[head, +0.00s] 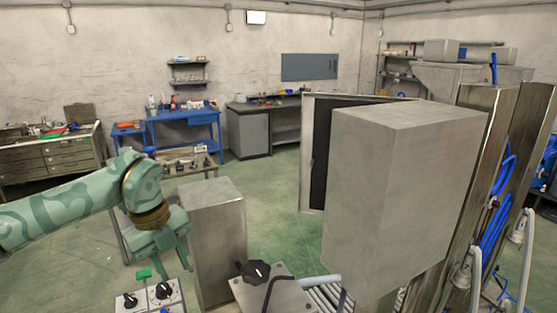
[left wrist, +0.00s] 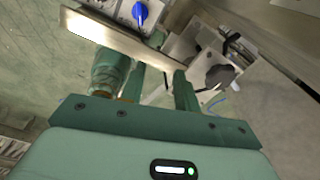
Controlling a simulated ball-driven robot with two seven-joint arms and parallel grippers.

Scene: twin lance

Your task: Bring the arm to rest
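My left arm (head: 75,207) comes in from the left in the head view, pale green with darker markings. My left gripper (head: 156,257) points downward, above the control boxes at the bottom and left of the grey metal post. In the left wrist view the two green fingers of this gripper (left wrist: 158,88) stand apart with a gap between them, and I see nothing held there. My right gripper is in neither view.
A box with black knobs (head: 148,296) lies below the gripper. A metal post (head: 216,245) stands right beside it. A black star knob on a plate (head: 256,271) is at bottom centre. A large grey cabinet (head: 395,190) blocks the right. Green floor (head: 270,185) is open behind.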

